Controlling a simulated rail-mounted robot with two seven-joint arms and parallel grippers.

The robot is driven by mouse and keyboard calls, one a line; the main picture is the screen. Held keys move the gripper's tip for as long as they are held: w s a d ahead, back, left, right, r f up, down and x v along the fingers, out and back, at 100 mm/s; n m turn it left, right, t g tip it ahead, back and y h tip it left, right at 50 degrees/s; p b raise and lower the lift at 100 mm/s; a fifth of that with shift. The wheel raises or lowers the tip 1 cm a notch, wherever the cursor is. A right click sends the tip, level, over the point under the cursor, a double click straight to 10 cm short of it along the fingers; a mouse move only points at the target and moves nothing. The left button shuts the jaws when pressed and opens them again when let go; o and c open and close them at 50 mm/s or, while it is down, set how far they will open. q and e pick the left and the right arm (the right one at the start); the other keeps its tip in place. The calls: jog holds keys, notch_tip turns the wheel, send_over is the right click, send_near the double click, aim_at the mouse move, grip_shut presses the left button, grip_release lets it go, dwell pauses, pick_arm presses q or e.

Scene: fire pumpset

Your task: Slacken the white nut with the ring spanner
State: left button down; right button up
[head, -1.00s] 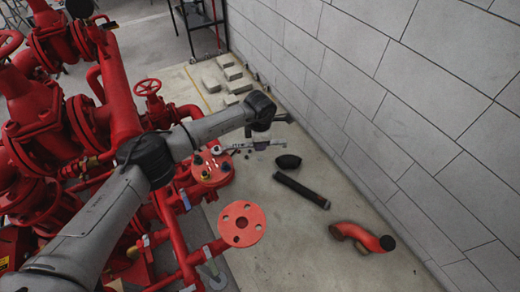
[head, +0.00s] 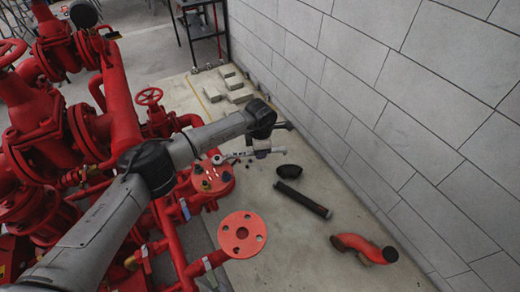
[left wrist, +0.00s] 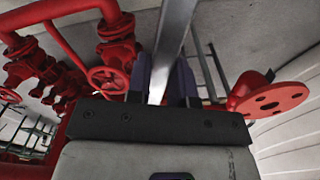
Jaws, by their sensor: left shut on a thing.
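My left gripper (head: 263,152) is beyond the red flange, to its upper right in the head view. It is shut on the ring spanner (head: 240,155), whose pale shaft runs left from the jaws toward the flange. In the left wrist view the spanner (left wrist: 174,35) is a silver bar between the dark fingers (left wrist: 160,85). The spanner's far end reaches the far edge of the red flange (head: 222,188), which carries several small coloured nuts. I cannot pick out the white nut for sure, or tell whether the ring is around it. My right gripper is not in view.
Red pipework and valves (head: 120,90) fill the left. A loose flanged pipe end (head: 242,233) stands in front. On the floor lie a black pipe (head: 303,200), a black cap (head: 289,171), a red elbow (head: 365,247) and grey blocks (head: 232,86). A block wall (head: 400,100) bounds the right.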

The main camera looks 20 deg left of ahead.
pick_arm(q)
jog(key=shift+r, duration=0.2)
jog(key=shift+r+p, duration=0.9)
jog(key=shift+r, duration=0.25)
jog(key=shift+r+p, duration=0.8)
jog(key=shift+r, duration=0.45)
